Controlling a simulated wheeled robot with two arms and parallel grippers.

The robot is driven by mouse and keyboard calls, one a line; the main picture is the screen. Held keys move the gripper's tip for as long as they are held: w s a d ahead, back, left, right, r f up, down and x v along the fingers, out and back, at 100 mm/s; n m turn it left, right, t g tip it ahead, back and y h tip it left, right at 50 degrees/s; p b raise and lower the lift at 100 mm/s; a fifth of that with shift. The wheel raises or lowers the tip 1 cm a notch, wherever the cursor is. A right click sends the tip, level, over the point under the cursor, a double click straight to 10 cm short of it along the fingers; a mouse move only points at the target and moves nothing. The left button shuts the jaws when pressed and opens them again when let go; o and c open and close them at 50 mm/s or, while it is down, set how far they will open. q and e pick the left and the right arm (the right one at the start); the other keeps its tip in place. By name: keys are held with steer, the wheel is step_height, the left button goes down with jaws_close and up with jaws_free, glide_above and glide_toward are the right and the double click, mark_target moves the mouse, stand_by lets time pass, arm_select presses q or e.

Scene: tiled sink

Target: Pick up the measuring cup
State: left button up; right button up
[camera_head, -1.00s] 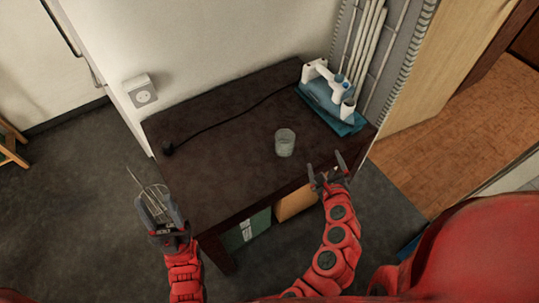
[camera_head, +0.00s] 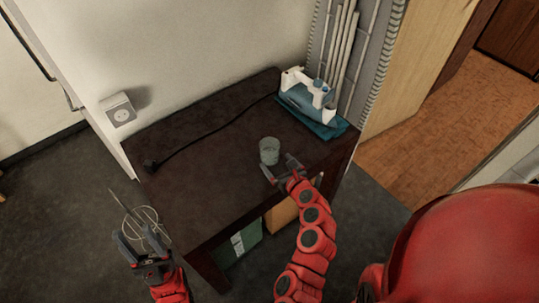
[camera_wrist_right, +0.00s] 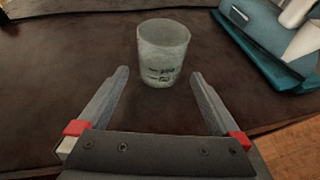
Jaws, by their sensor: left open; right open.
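The measuring cup (camera_head: 269,151) is a small clear glass-like cup with dark markings. It stands upright on the dark brown table near its front right part. It also shows in the right wrist view (camera_wrist_right: 163,52), just beyond the fingertips and roughly centred between them. My right gripper (camera_head: 281,170) is open and empty at the near side of the cup; in the wrist view its two fingers (camera_wrist_right: 158,82) point toward the cup. My left gripper (camera_head: 140,240) is open at the lower left, off the table's left front, with a thin wire-like item at it.
A wall socket (camera_head: 119,110) is at the left. The table's middle is clear.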

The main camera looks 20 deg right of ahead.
mark_target(266, 142)
steer(key=shift+r+p+x, duration=0.1)
steer(key=shift+p+x, duration=0.2)
steer(key=shift+x, duration=1.3)
steer(key=shift+r+p+x, duration=0.15)
steer(key=shift+p+x, duration=0.15)
steer(key=shift+x, duration=1.3)
steer(key=shift+w, duration=0.1)
steer(key=c, duration=1.4)
steer(key=shift+r, duration=0.15)
steer(key=shift+r, duration=1.75)
steer(key=s, duration=0.4)
steer(key=s+a, duration=0.1)
steer(key=s, duration=0.3)
steer(key=s+a+r+b, duration=0.1)
steer(key=s, duration=0.3)
steer(key=shift+s+a, duration=0.2)
steer(key=shift+s, duration=0.05)
steer(key=shift+s+a+r, duration=0.1)
steer(key=shift+s, duration=0.7)
steer(key=shift+s+a+r, duration=0.1)
steer(key=shift+s, duration=0.75)
